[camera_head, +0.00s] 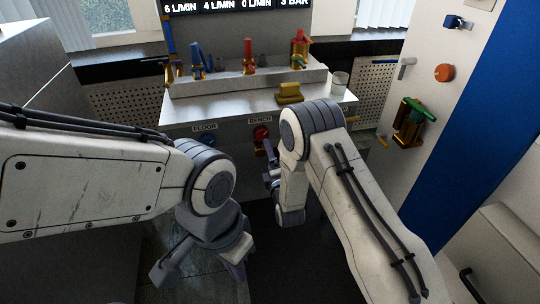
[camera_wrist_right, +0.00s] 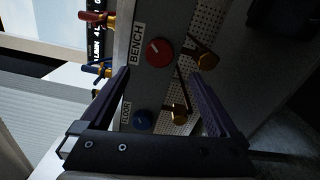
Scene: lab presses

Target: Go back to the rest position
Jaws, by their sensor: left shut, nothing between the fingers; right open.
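My left gripper (camera_head: 205,262) hangs low at the end of the left arm, in front of the bench and apart from it. It is shut and empty, pointing down. My right gripper (camera_wrist_right: 163,92) is open in the right wrist view, with both dark fingers spread and nothing held. Beyond its fingers is the bench front with a red knob (camera_wrist_right: 159,52) labelled BENCH and a blue knob (camera_wrist_right: 143,120) labelled FLOOR. In the head view my right forearm and wrist partly hide this gripper, near the red knob (camera_head: 261,132).
A door panel on the right bears an orange knob (camera_head: 444,72) and a green-handled brass valve (camera_head: 410,122). Dark floor lies between the arms.

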